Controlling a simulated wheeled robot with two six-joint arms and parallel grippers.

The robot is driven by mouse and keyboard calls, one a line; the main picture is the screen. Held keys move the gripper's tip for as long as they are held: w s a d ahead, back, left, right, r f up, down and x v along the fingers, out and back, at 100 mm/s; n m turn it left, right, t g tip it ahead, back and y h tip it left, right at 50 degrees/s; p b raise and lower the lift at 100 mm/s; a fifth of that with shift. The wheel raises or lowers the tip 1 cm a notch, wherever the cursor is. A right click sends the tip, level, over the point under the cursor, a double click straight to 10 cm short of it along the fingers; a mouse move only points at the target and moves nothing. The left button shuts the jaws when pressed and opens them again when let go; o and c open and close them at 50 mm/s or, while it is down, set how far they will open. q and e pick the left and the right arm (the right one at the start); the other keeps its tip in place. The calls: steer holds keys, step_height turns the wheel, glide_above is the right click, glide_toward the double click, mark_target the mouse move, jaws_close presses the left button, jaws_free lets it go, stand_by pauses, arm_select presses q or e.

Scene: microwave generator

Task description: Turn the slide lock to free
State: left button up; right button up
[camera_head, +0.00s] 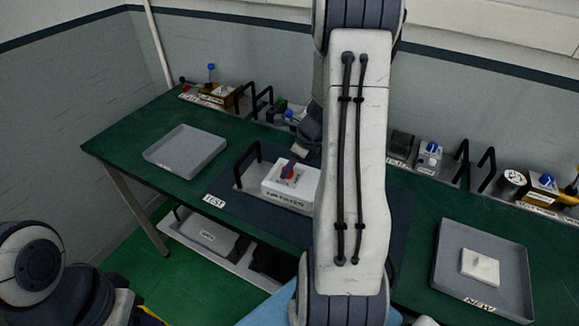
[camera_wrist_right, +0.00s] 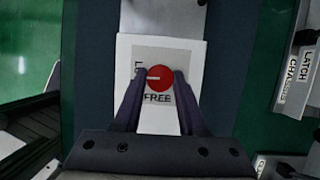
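The slide lock unit is a white box (camera_head: 289,190) on the dark mat, with a red knob (camera_head: 288,168) on its top. In the right wrist view the round red knob (camera_wrist_right: 159,78) has a white pointer line aimed left, toward a partly hidden label starting with L. The word FREE is below the knob. My right gripper (camera_wrist_right: 160,76) has one finger on each side of the knob, close to its rim; whether they touch it is unclear. In the head view my right arm hides part of the box. My left gripper is out of view.
An empty grey tray (camera_head: 186,150) lies left; a grey tray (camera_head: 452,290) marked NEW, holding a white block (camera_head: 480,266), lies right. Several small devices line the back of the green table (camera_head: 130,149).

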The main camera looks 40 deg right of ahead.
jaws_close()
steer(key=n+p, duration=0.1)
steer(key=n, duration=0.1)
steer(key=n+g+y+p, duration=0.1)
steer(key=n, duration=0.1)
steer(key=shift+w+d+r, duration=0.1)
steer(key=shift+d+r, duration=0.05)
steer(key=n+g+y+p, duration=0.1)
steer(key=n+p, duration=0.1)
steer(key=n, duration=0.2)
steer(key=shift+w+n, duration=0.1)
steer(key=shift+n, duration=0.2)
steer(key=n+g, duration=0.1)
steer(key=n, duration=0.1)
steer(key=n+g+p, duration=0.1)
steer(key=n, duration=0.1)
steer(key=shift+w+y, duration=0.15)
steer(key=shift+y, duration=0.15)
steer(key=n+g, duration=0.2)
steer(key=n, duration=0.3)
steer(key=shift+w+p, duration=0.1)
steer(key=shift+p, duration=0.3)
steer(key=shift+n, duration=0.3)
